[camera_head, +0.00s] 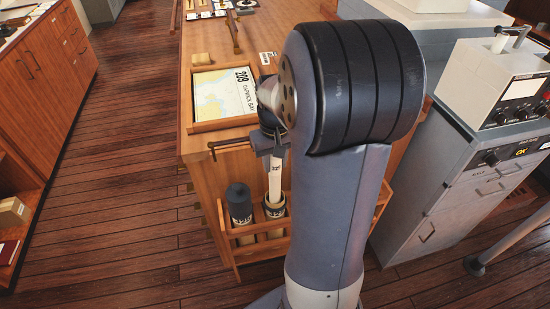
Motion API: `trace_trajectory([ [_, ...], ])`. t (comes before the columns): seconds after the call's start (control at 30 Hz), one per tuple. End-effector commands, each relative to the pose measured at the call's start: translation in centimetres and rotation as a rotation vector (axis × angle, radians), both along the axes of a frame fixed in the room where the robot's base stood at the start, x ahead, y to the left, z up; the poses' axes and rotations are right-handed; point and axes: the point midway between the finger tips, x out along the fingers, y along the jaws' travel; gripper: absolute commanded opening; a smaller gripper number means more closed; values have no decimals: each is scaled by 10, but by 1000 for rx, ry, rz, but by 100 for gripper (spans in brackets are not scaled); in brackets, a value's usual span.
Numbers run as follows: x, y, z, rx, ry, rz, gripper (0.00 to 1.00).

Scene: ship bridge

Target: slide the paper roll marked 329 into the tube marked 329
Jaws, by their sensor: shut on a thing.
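My gripper (271,150) is shut on a white paper roll (275,183) and holds it upright, pointing down. A small dark mark shows near the top of the roll, too small to read surely. The roll's lower end is at the mouth of a dark-rimmed tube (274,211) in the wooden rack; I cannot tell how far inside it is. This tube has a pale label band that I cannot read. Another dark tube (240,204) stands to its left, with a dark top and a pale label. My arm hides whatever is right of them.
The rack (226,233) hangs on the end of the wooden chart table (202,152). A grey console (445,185) stands at the right. The floor at the left is clear.

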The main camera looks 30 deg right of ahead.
Motion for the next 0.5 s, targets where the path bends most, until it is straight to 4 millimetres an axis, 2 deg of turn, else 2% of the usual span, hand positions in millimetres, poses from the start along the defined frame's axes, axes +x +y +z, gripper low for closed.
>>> trace_trajectory([
  [0.03, 0, 0, -7, 0, 0, 0, 0],
  [0.5, 0, 0, -45, 0, 0, 0, 0],
])
